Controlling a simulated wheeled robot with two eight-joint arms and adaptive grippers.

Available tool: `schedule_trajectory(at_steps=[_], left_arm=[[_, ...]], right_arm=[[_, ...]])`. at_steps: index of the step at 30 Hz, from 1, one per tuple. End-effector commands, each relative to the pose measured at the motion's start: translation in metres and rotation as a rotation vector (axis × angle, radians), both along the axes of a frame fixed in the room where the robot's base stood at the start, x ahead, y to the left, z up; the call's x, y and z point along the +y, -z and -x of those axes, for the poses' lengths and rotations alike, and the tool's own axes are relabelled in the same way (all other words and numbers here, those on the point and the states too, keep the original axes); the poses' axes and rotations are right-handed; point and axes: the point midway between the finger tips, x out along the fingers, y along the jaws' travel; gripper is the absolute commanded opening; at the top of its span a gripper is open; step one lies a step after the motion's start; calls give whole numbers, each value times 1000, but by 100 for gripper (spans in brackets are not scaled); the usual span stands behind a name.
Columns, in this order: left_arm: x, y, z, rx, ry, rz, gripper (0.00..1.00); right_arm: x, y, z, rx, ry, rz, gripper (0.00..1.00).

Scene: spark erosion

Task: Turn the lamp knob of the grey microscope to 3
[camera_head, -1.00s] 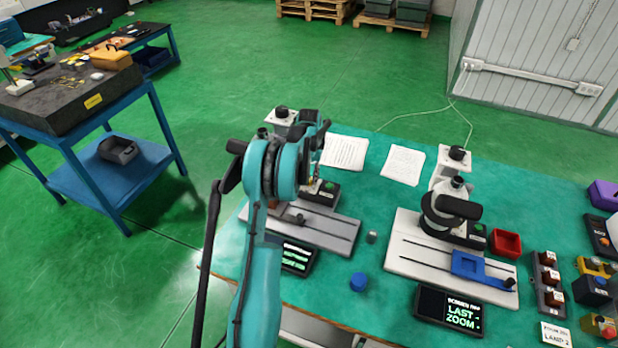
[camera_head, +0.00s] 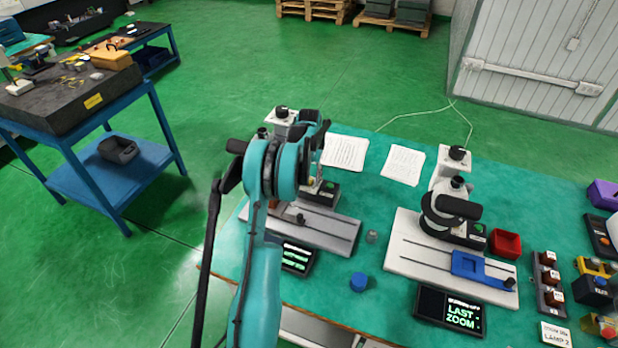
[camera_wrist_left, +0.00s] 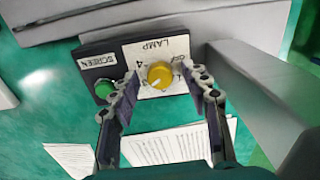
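The grey microscope stands at the left of the bench, its grey base (camera_head: 335,232) showing in the head view while my left arm hides much of the rest. In the left wrist view its dark control box carries a white plate marked LAMP, with a yellow lamp knob (camera_wrist_left: 160,74) and a 4 readable beside it. The other scale marks are partly hidden or too small to read. My left gripper (camera_wrist_left: 161,77) is open, with one finger on each side of the knob and a visible gap to it. My right gripper is not in view.
A green button (camera_wrist_left: 104,88) marked SCREEN sits beside the lamp plate. A second, white microscope (camera_head: 450,205) stands to the right with a display (camera_head: 450,310) in front. A blue cap (camera_head: 359,282) and a small jar (camera_head: 371,236) lie between them. Paper sheets (camera_head: 345,152) lie behind.

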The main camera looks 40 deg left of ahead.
Motion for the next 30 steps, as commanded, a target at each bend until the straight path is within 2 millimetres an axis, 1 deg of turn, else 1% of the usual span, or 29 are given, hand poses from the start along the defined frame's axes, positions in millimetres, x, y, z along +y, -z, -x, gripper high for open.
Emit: schedule_trajectory(at_steps=[6,9,11,21,25,27,30], left_arm=[[0,-1,0,0,0,0,46],[0,-9,0,0,0,0,46],[0,-18,0,0,0,0,46],[0,-90,0,0,0,0,46],[0,-108,0,0,0,0,46],[0,-115,0,0,0,0,46],[0,-119,0,0,0,0,46]], right_arm=[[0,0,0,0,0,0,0],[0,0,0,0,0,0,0],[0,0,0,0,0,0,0],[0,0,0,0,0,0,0],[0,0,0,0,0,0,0],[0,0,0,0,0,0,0],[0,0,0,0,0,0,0]])
